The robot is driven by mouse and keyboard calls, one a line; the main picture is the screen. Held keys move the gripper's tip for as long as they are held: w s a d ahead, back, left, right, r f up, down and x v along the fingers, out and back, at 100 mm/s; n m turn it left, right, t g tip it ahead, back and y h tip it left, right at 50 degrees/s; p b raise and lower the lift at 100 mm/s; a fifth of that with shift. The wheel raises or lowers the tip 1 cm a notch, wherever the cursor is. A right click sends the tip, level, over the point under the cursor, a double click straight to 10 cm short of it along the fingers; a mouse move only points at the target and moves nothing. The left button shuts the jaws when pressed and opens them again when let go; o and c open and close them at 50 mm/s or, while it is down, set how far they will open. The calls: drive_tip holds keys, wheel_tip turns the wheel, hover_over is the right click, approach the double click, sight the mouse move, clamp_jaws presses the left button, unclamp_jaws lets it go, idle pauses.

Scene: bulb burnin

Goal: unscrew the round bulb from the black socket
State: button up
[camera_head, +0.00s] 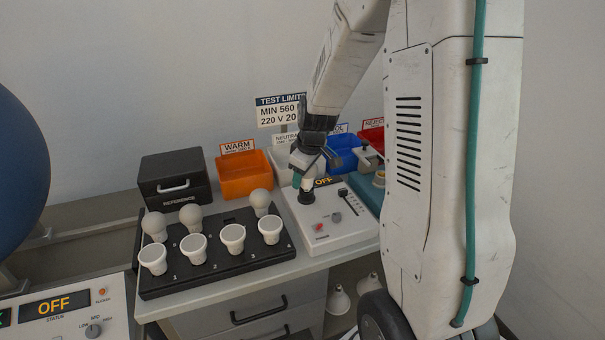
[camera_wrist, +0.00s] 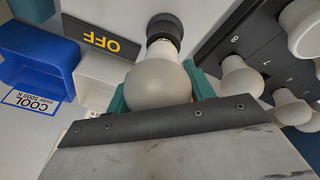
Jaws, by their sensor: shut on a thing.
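The round bulb (camera_wrist: 158,84) is frosted white with a white neck, seen large in the wrist view. Its neck meets the black socket (camera_wrist: 165,28); how far it is threaded in cannot be told. The socket (camera_head: 306,197) also shows in the head view, on top of a white tester (camera_head: 338,222) with an OFF display. My gripper (camera_head: 304,181) points down over the socket, its teal fingers shut on the bulb from both sides. In the head view the bulb is mostly hidden by the fingers, with a little white showing just above the socket.
A black numbered tray (camera_head: 215,262) with several bulbs stands to the left. Behind are the black REFERENCE box (camera_head: 174,178), orange WARM bin (camera_head: 244,174), white NEUTRAL bin (camera_head: 283,172), blue COOL bin (camera_head: 343,150) and red REJECT bin (camera_head: 372,138). A lever and red button are on the tester.

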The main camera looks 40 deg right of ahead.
drive_tip(key=n, duration=0.2)
drive_tip(key=n+y, duration=0.1)
drive_tip(key=n, duration=0.1)
drive_tip(key=shift+s, duration=0.25)
drive_tip(key=n+y, duration=0.1)
drive_tip(key=n, duration=0.4)
drive_tip(key=shift+s+a+g, duration=0.1)
drive_tip(key=shift+s+g, duration=0.05)
drive_tip(key=shift+g, duration=0.15)
drive_tip(key=n, duration=0.2)
drive_tip(key=n+g+y, duration=0.1)
drive_tip(key=n, duration=0.1)
drive_tip(key=shift+s+a+n, duration=0.2)
drive_tip(key=shift+n, duration=0.2)
drive_tip(key=n, duration=0.1)
drive_tip(key=n+g, duration=0.1)
drive_tip(key=n, duration=0.3)
drive_tip(key=shift+s+a+g+y, duration=0.3)
drive_tip(key=shift+y, duration=0.1)
drive_tip(key=o, duration=0.9)
drive_tip(key=shift+c, duration=0.2)
